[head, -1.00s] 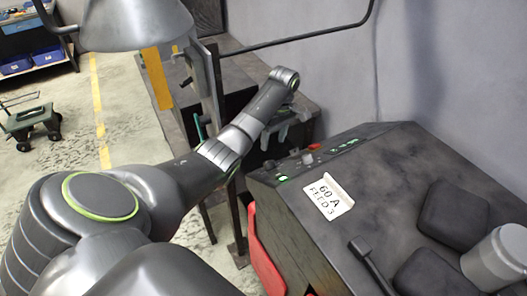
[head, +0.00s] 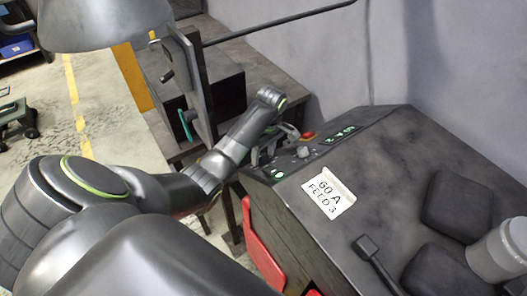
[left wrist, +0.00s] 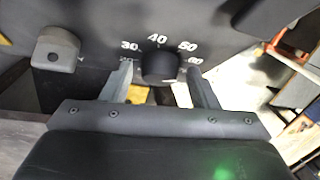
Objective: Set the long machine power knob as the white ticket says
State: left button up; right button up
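The white ticket (head: 329,193) lies on the dark machine top (head: 385,150) in the head view and reads "60 A FEED 3". My left gripper (head: 278,146) is at the machine's left end, over the control panel. In the left wrist view the black round knob (left wrist: 160,67) sits between the two open fingers of my left gripper (left wrist: 160,82), with a gap on each side. White numbers arc around the knob; 30 and 40 are readable, those further right are blurred or partly covered by a finger. The knob's pointer is not clear. My right gripper is not in view.
A red button (head: 308,135), a small grey knob (head: 303,152) and green displays (head: 342,134) are close to my left gripper. A grey block (left wrist: 56,48) juts out left of the knob. A dark upright plate (head: 190,85) stands left of the arm.

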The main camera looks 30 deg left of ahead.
pick_arm(q)
jog(key=c, duration=0.8)
jog(key=shift+s+a+m+t, duration=0.1)
jog(key=shift+s+m+t, duration=0.05)
jog(key=shift+m+t, duration=0.4)
jog(key=shift+m+t+h, duration=0.3)
jog(key=shift+m+t, duration=0.05)
jog(key=shift+m, duration=0.3)
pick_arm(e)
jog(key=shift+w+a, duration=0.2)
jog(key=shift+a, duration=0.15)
pick_arm(q)
jog(key=o, duration=1)
jog(key=shift+c, duration=0.2)
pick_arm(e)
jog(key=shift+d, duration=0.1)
